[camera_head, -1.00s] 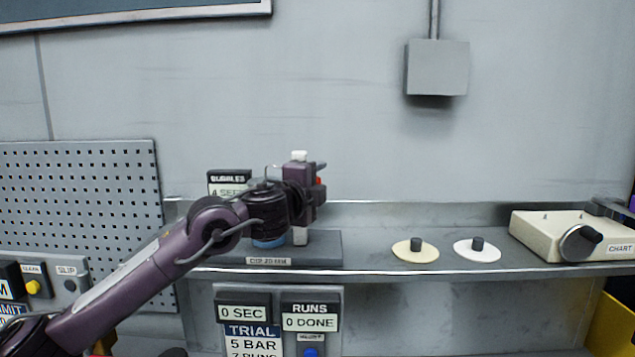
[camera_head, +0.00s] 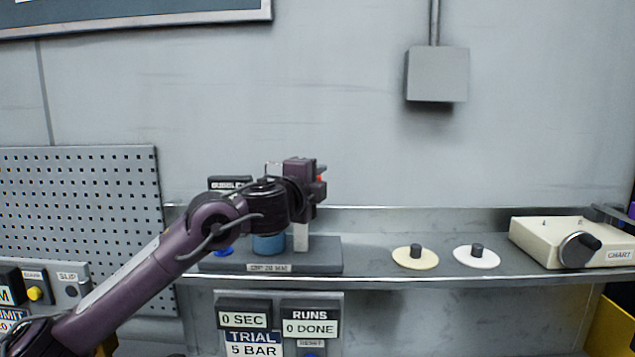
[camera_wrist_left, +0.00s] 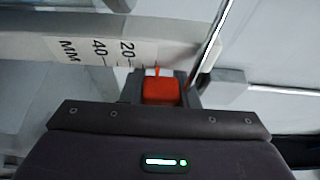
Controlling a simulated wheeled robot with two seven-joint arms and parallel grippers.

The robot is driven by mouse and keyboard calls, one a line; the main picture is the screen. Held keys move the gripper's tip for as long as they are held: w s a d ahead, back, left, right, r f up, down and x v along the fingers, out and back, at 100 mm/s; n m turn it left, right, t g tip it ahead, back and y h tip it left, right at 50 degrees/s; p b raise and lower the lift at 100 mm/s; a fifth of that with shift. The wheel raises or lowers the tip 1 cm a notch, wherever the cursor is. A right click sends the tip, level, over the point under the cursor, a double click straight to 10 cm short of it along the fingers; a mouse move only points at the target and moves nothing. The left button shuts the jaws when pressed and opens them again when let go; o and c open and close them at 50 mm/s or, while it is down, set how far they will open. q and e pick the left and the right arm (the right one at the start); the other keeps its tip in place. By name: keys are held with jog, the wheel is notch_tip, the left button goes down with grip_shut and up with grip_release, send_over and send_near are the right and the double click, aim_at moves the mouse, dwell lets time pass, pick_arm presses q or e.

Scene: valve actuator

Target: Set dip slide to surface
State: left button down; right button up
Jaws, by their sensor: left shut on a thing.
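My left gripper (camera_head: 316,185) is at the dip stand on the shelf, above its grey base (camera_head: 325,258). In the left wrist view it is shut on a small red-orange block (camera_wrist_left: 160,92), which I take to be the dip slide's grip. A white scale (camera_wrist_left: 105,48) marked MM, 40 and 20 lies beyond the block. A pale post (camera_head: 301,238) and a blue cup (camera_head: 268,244) stand below the gripper. The gripper hides the upper stand. My right gripper is not in view.
A cream disc (camera_head: 414,261) and a white disc (camera_head: 477,259), each with a dark knob, lie on the shelf to the right. A chart box (camera_head: 560,238) stands at the far right. A pegboard (camera_head: 80,220) is at left. Counter panels hang below the shelf.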

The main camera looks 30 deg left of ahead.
pick_arm(q)
jog(key=c, duration=1.4)
grip_release()
jog(key=shift+a+r, duration=0.1)
jog(key=shift+r, duration=0.25)
jog(key=shift+o, duration=1.4)
jog(key=shift+f, duration=0.1)
jog(key=shift+s+f+b, duration=0.15)
jog(key=shift+s+b, duration=0.2)
jog(key=shift+s, duration=0.15)
jog(key=s+b, duration=0.2)
jog(key=s, duration=0.4)
jog(key=shift+s+d, duration=0.25)
jog(key=shift+s, duration=0.15)
